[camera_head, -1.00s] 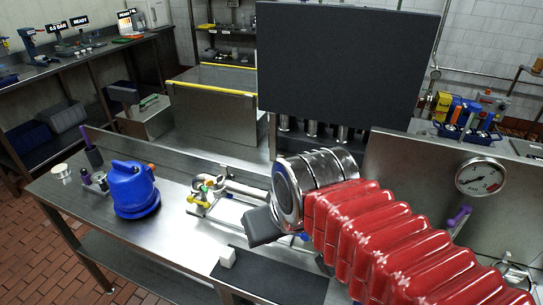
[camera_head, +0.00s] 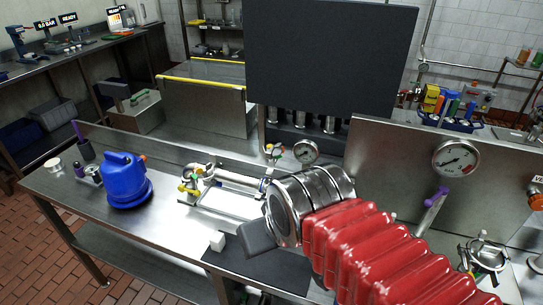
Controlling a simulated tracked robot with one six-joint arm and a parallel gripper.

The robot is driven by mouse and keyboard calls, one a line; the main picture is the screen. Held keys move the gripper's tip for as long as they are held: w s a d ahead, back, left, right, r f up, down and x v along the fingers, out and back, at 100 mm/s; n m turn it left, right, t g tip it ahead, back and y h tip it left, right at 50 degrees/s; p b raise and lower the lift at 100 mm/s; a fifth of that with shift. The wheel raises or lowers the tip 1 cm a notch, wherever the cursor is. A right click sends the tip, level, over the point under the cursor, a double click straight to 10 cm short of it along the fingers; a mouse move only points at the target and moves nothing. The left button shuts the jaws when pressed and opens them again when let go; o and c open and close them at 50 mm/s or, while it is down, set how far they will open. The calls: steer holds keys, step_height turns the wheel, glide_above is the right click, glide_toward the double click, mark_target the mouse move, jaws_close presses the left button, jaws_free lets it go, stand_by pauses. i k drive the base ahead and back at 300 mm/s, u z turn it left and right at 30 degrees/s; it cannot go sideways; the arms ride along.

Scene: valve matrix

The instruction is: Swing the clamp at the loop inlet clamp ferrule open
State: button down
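A steel pipe run (camera_head: 238,178) with several yellow- and green-handled fittings (camera_head: 190,180) lies on the middle of the steel bench. A small blue-marked fitting (camera_head: 264,184) shows at its right end, partly behind my arm. At the lower right is a round metal fitting with a looped part (camera_head: 487,255). I cannot tell which of these is the loop inlet clamp, or whether the clamp is open. My gripper (camera_head: 258,237) is the dark grey end on the steel wrist, above a black mat and in front of the pipe run. Its fingers cannot be made out.
A blue jug (camera_head: 126,182) stands left on the bench (camera_head: 75,198). A white block (camera_head: 217,241) sits at the edge of the black mat (camera_head: 275,268). A large gauge (camera_head: 456,159) and a purple-handled valve (camera_head: 437,196) are at right. A dark panel (camera_head: 330,58) stands behind.

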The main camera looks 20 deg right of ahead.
mark_target(273, 160)
steer(key=k, duration=1.15)
steer(key=u, duration=0.35)
steer(key=i, duration=0.4)
steer(key=u, duration=0.9)
steer(key=i, duration=2.3)
steer(key=z, duration=0.75)
